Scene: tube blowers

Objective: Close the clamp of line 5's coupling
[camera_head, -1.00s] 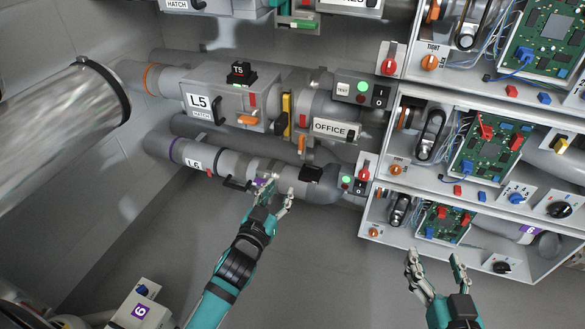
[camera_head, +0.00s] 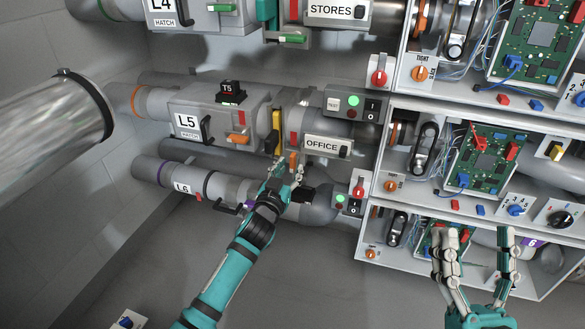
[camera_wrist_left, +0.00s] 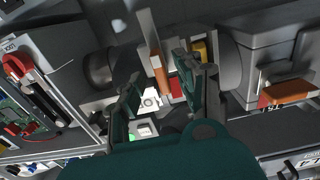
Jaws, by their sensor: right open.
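Line 5's pipe carries the L5 hatch box (camera_head: 187,122). Right of it is the coupling, with an upright yellow bar (camera_head: 277,120) and a red piece beside the OFFICE box (camera_head: 322,145). An orange-tipped lever (camera_head: 293,157) hangs below the red piece. I cannot tell for certain which part is the clamp. My left gripper (camera_head: 287,168) is open just below the coupling. In the left wrist view its fingers stand either side of the orange lever (camera_wrist_left: 158,72), apart from it as far as I can tell; the yellow bar (camera_wrist_left: 199,50) is behind the right finger. My right gripper (camera_head: 472,238) is open and empty.
Line 6's pipe (camera_head: 228,187) runs just below, with a black handle near my left arm. The hatch box has its own orange handle (camera_head: 238,138). A panel with green light (camera_head: 353,101) and shelves with circuit boards (camera_head: 489,157) stand to the right.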

